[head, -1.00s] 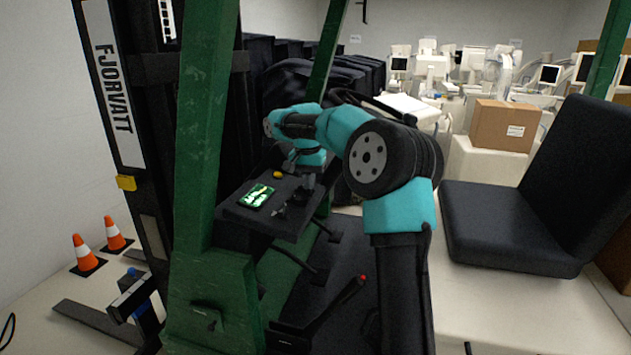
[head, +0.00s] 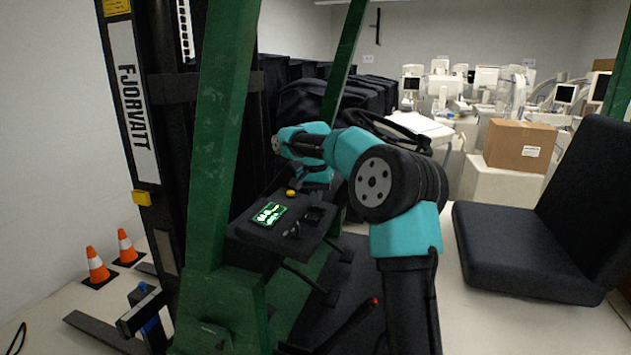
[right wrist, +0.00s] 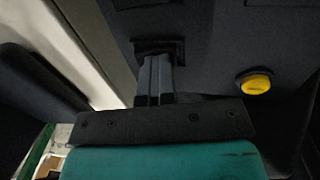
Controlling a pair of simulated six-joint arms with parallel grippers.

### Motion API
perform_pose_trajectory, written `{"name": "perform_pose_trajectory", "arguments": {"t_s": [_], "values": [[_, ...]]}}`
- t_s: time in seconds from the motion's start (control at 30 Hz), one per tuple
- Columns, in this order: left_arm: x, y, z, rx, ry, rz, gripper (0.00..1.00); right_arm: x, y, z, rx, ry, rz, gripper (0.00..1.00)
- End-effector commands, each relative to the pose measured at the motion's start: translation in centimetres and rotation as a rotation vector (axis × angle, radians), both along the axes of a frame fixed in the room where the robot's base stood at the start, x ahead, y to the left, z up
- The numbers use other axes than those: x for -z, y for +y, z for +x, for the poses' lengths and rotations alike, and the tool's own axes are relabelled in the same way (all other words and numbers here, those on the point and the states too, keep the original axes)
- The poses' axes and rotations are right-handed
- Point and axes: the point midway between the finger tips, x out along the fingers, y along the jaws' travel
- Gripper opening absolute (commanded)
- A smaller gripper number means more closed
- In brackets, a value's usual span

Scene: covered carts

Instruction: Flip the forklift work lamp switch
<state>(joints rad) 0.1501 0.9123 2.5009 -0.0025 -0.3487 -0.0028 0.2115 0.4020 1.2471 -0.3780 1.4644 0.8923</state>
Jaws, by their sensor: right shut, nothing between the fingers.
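My right gripper (head: 313,204) is over the forklift's dark dash panel (head: 250,230), just right of the yellow button (head: 291,193). In the right wrist view my right gripper (right wrist: 157,60) has its fingers shut and empty. Their tips are at a small dark recessed housing (right wrist: 158,46), which looks like a switch; the fingers partly cover it. I cannot tell whether they touch it or which way it is set. The yellow button (right wrist: 257,83) is to their right, apart from them. My left gripper is not in view.
A lit green screen (head: 268,214) sits on the panel. A thick green post (head: 222,130) stands left of it. A steering wheel (head: 370,122) is behind my arm, and a black seat (head: 520,245) is at right. Orange cones (head: 97,265) stand at left.

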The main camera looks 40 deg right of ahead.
Motion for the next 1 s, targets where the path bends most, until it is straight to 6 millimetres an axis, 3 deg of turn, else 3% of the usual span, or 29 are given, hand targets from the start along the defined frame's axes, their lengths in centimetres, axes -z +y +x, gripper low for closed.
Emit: {"name": "perform_pose_trajectory", "arguments": {"t_s": [0.17,0.6,1.0], "values": [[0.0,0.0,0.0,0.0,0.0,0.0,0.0,-1.6,0.0,0.0,0.004,-0.001,0.004,0.0],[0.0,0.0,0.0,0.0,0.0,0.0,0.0,-8.6,-0.3,0.2,0.017,-0.002,-0.001,0.0],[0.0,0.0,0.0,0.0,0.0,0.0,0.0,-12.6,0.0,0.8,0.017,-0.001,-0.002,0.0]]}}
